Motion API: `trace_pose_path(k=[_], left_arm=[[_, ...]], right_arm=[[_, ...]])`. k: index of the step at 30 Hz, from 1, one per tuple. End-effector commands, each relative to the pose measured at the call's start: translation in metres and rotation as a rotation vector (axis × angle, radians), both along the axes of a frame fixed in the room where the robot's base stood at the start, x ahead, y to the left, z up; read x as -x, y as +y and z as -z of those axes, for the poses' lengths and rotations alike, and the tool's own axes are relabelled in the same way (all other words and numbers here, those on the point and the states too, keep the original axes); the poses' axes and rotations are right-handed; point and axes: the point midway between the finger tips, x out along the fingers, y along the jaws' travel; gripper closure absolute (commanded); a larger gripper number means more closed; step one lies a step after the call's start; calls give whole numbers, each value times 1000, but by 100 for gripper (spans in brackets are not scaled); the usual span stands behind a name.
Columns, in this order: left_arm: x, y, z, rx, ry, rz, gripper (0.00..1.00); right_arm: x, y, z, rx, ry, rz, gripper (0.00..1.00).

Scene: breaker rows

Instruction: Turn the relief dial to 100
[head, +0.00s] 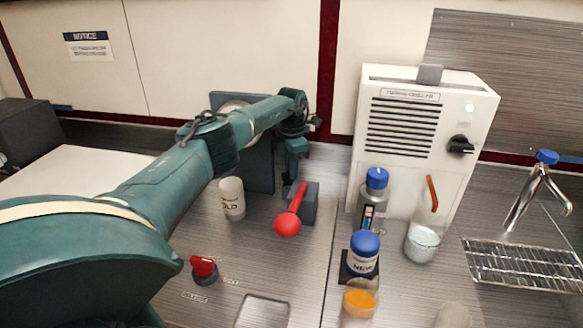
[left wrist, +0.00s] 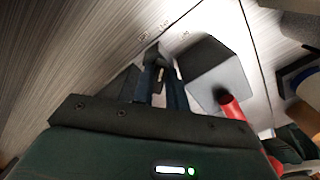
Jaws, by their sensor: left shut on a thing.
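My left gripper (head: 291,172) reaches down to the bench beside a grey block with a red lever. In the left wrist view its two fingers (left wrist: 160,85) are shut on a small dark knob (left wrist: 153,52), which appears to be the relief dial. Small printed labels (left wrist: 165,23) lie on the bench around the knob, too blurred to read. The fingers hide most of the knob, so its setting cannot be told. In the head view my gripper and the lever block hide the dial. My right gripper is not in view.
The red-knobbed lever (head: 288,224) on its grey block (head: 309,205) is close by my gripper. A white bottle (head: 231,198) stands left of it. A red selector (head: 204,268) sits nearer. A white chiller (head: 420,140), blue-capped bottles (head: 363,255) and a tap (head: 530,190) are right.

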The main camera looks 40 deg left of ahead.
Motion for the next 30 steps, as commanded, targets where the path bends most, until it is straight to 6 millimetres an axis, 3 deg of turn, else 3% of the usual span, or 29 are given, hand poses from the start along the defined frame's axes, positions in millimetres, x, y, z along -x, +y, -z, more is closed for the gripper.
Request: trace_pose_path(k=[11,12,14,22,26,30], left_arm=[[-1,0,-1,0,-2,-3,100],[-1,0,-1,0,-2,-3,82],[-1,0,-1,0,-2,-2,77],[0,0,-2,0,-2,-2,76],[-1,1,-13,0,-4,-2,76],[-1,0,-40,0,-7,-2,76]], right_arm=[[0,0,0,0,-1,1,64],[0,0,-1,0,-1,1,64],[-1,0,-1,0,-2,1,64],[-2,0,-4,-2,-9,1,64],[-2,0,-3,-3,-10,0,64],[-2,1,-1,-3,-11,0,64]])
